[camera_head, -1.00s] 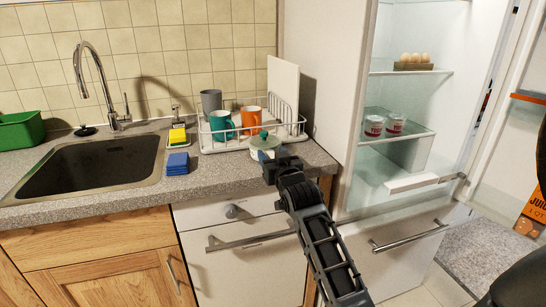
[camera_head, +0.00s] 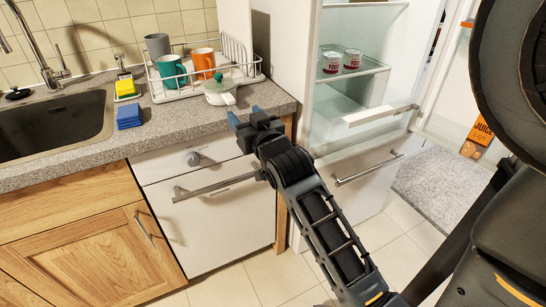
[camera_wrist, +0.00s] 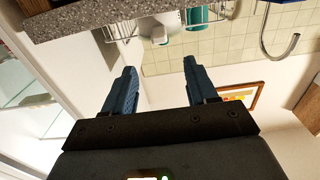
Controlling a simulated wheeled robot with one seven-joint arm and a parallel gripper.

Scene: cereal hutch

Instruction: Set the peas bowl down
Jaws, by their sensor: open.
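The peas bowl (camera_head: 228,98), a small white lidded bowl with a pale green top and a dark green knob, rests upright on the grey counter (camera_head: 190,118). It stands just in front of the dish rack, near the counter's right end. I cannot make out its contents. In the wrist view, the picture looks upside down and the bowl (camera_wrist: 159,34) shows near the top, beyond the fingertips. My gripper (camera_head: 245,117) is in front of the counter's edge, apart from the bowl. Its blue fingers (camera_wrist: 160,78) are spread with nothing between them.
The white wire dish rack (camera_head: 255,66) holds a teal mug (camera_head: 171,73), an orange mug (camera_head: 203,62) and a grey cup (camera_head: 158,46). The open fridge (camera_head: 352,95) stands right. Floor in front is clear.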

